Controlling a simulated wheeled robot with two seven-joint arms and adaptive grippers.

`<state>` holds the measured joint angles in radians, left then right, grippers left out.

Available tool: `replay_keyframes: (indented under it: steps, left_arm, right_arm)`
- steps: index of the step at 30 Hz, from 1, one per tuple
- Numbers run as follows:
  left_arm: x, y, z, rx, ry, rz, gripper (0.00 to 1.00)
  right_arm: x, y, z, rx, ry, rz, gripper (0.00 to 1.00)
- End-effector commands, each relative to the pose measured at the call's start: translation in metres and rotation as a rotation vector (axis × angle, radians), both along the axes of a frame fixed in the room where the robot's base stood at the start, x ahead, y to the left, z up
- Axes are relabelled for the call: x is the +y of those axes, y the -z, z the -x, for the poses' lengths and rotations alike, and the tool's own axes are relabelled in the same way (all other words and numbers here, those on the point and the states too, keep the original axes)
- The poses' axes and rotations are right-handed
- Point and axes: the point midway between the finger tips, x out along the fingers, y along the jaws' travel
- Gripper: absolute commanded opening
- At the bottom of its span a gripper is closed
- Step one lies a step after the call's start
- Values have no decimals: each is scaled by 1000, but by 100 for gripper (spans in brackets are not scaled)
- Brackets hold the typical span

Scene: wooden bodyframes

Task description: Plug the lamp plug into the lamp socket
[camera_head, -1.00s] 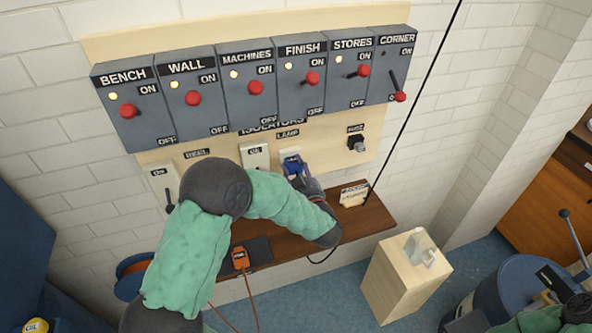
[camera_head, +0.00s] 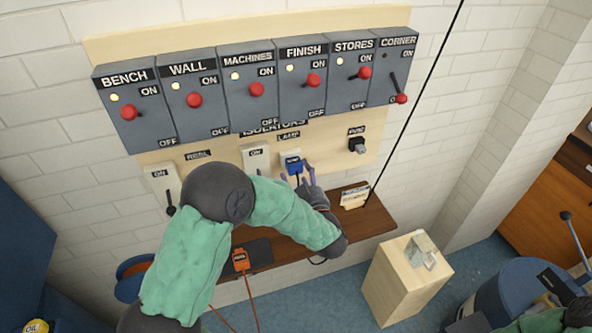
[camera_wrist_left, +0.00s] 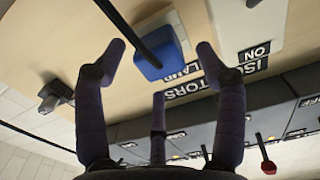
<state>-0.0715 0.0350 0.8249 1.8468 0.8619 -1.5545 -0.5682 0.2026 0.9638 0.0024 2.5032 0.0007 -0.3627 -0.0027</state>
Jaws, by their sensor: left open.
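The blue lamp plug (camera_head: 293,163) sits at the white lamp socket (camera_head: 286,157) under the LAMP label on the board. How fully it is seated I cannot tell. In the left wrist view the plug (camera_wrist_left: 160,54) is against the pale socket plate, with a black cable running from it. My left gripper (camera_head: 303,176) is open just in front of and to the right of the plug. In the left wrist view its fingers are spread wide around the plug, with visible gaps on both sides. My right gripper is out of view.
Several grey isolator boxes (camera_head: 250,92) with red-knobbed levers hang above. The CORNER lever (camera_head: 399,92) points down. A black plug or socket (camera_head: 357,145) is right of the lamp socket. A wooden shelf (camera_head: 370,222) below holds an orange tool (camera_head: 240,260). A wooden pedestal (camera_head: 392,285) stands right.

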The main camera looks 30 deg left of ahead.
Motion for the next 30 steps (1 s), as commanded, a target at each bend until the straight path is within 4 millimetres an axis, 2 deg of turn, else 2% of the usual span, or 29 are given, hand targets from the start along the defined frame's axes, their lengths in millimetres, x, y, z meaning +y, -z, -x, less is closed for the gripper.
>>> replay_keyframes:
  steps: [6,13,18,30]
  left_arm:
    - [-37,0,29,-1,6,1,71]
    - [-61,-1,50,-2,3,1,71]
    - [-68,0,57,-1,1,0,71]
    - [-68,0,58,-1,-1,0,71]
  right_arm:
    - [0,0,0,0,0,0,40]
    - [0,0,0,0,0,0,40]
    - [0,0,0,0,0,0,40]
    - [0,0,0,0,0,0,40]
